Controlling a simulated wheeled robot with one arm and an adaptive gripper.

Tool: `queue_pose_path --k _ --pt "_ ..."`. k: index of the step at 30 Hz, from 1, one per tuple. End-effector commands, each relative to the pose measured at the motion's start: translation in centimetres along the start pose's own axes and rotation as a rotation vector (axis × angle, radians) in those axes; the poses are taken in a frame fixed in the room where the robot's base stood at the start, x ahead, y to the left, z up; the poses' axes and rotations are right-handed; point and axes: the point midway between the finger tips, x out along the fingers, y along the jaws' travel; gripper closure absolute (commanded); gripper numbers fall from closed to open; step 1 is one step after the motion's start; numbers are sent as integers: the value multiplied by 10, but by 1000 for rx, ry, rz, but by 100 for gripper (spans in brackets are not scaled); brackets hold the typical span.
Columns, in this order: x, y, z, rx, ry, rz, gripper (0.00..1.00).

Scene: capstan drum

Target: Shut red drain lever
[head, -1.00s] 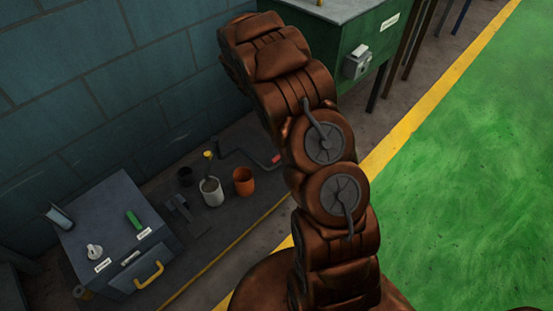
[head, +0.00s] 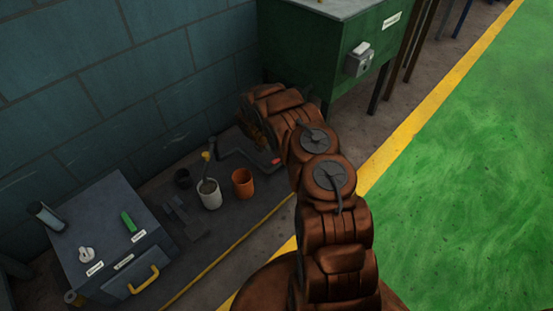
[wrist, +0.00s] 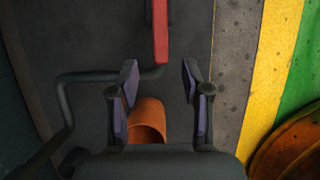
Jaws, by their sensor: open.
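The red lever handle (wrist: 160,32) is at the top middle of the wrist view. Its lower end meets a dark bent bar (wrist: 95,77) that runs off to the left. In the head view its red tip (head: 275,161) shows just left of my arm, at the end of the dark bar (head: 240,153). My gripper (wrist: 160,75) is open and empty, with one finger on each side of the bar's end in the wrist view. The red part lies ahead of the fingertips, and I cannot tell the height between them. In the head view my arm hides most of the gripper.
An orange cup (head: 243,182) stands near the bar and also shows between the fingers in the wrist view (wrist: 148,118). A white pot (head: 209,195) and a grey box (head: 112,232) are to the left. A green cabinet (head: 310,50) stands behind.

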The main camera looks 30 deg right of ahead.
Motion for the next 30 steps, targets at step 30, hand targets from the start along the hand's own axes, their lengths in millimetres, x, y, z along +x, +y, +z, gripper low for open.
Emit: queue_pose_path --k 30 --pt "76 -1 0 2 0 -2 52"
